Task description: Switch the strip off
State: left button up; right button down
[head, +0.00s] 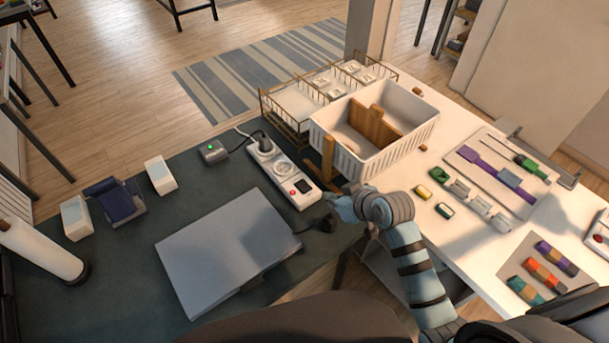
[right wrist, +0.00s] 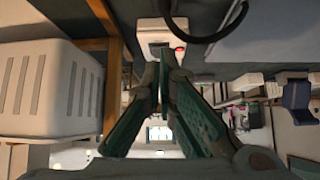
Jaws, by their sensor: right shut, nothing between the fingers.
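The white power strip (head: 284,173) lies on the dark table, with a dark plug (head: 264,143) in its far end. Its near end carries a small red switch (head: 292,192), which also shows as a red spot in the right wrist view (right wrist: 180,48). My right gripper (head: 332,200) is shut and empty, just right of the strip's near end. In the right wrist view its fingers (right wrist: 160,75) point toward that end; I cannot tell whether they touch it. My left gripper is not in view.
A closed silver laptop-like slab (head: 225,250) and a loose black plug (head: 322,225) lie near the strip. A white ribbed bin (head: 345,150) with wooden boards stands to the right.

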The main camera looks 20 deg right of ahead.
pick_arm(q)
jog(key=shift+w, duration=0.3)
pick_arm(e)
jog(key=w+a+r+t+y, duration=0.1)
jog(key=w+r, duration=0.3)
jog(key=w, duration=0.1)
jog(key=shift+r+n, duration=0.35)
jog(key=shift+n, duration=0.05)
jog(key=b, duration=0.3)
send_over(304, 185)
jog(key=f, duration=0.6)
jog(key=shift+s+f, duration=0.2)
jog(key=shift+f, duration=0.1)
notch_tip(304, 185, down, 3)
jog(key=shift+w+r+b, duration=0.15)
jog(key=shift+b, duration=0.15)
jog(key=shift+f, duration=0.5)
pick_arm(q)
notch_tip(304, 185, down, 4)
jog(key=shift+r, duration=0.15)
